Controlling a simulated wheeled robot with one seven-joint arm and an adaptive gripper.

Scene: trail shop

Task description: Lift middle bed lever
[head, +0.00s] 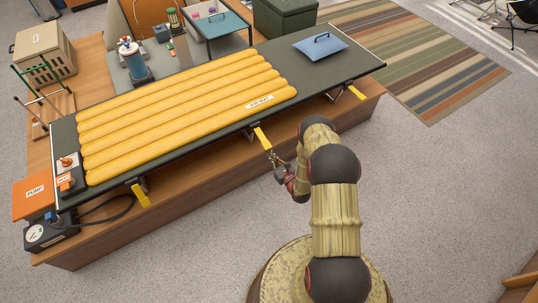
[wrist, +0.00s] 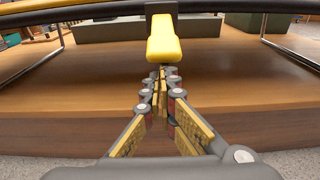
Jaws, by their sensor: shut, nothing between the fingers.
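The middle bed lever (head: 262,138) is a yellow handle hanging at the near edge of the cot (head: 345,72), angled down and outward. In the wrist view the yellow lever (wrist: 163,42) is straight ahead, its end just beyond my fingertips. My gripper (head: 275,156) is just below the lever's lower end in the head view. In the wrist view my gripper (wrist: 161,74) has its fingertips together and holds nothing. The fingertips look right beneath the lever's end; I cannot tell whether they touch it.
Other yellow levers hang at the left (head: 140,194) and right (head: 356,92) of the same edge. A yellow air mat (head: 180,110) and a blue pillow (head: 320,46) lie on the cot. A wooden platform (head: 190,210) is below. The grey floor in front is clear.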

